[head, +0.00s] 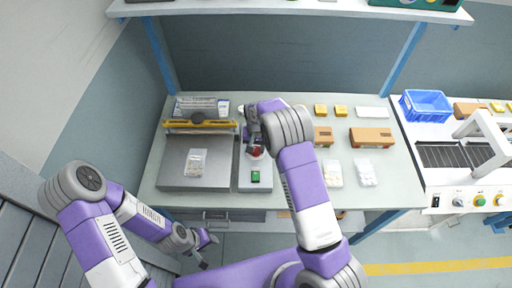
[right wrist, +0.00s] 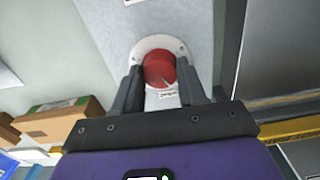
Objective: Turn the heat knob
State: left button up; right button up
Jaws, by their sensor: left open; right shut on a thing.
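The heat knob is a round red knob (right wrist: 160,70) on a pale round plate, set on the grey top of a control box (head: 255,182). In the head view the red knob (head: 256,152) shows just below my right gripper (head: 255,143). In the right wrist view the two dark fingers of my right gripper (right wrist: 161,88) stand on either side of the knob, shut on it. A small label lies beside the plate. My left gripper (head: 207,250) is open and empty, low in front of the bench, away from the knob.
A green button (head: 255,176) is on the same box. A sealer with a yellow bar (head: 200,126) and a clear bag (head: 197,162) stands to the left. Cardboard boxes (head: 371,137) and bags lie to the right. A blue crate (head: 426,106) stands further right.

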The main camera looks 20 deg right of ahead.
jog(key=m, duration=0.3)
jog(key=shift+m, duration=0.3)
jog(key=m, duration=0.4)
jog(key=shift+m, duration=0.3)
jog(key=m, duration=0.4)
jog(key=shift+r+m, duration=0.1)
jog(key=shift+m, duration=0.2)
jog(key=shift+m+p, duration=0.5)
jog(key=shift+m, duration=1.7)
jog(key=o, duration=1.1)
jog(key=shift+c, duration=0.2)
